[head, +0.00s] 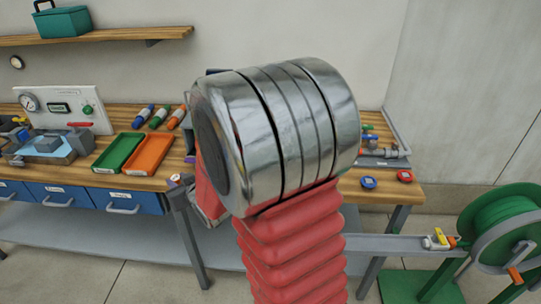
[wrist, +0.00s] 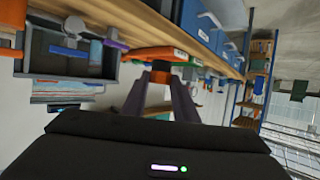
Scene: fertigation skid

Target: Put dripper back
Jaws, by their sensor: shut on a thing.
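In the wrist view my gripper (wrist: 161,84) shows as two grey-purple fingers pointing away from the camera. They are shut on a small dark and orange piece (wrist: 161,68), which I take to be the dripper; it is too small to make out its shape. The fingers are near the bench's front edge and the orange tray. In the head view my arm hides the gripper and what it holds.
Blue drawers (head: 68,194) hang below. A green hose reel (head: 503,226) stands at the right.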

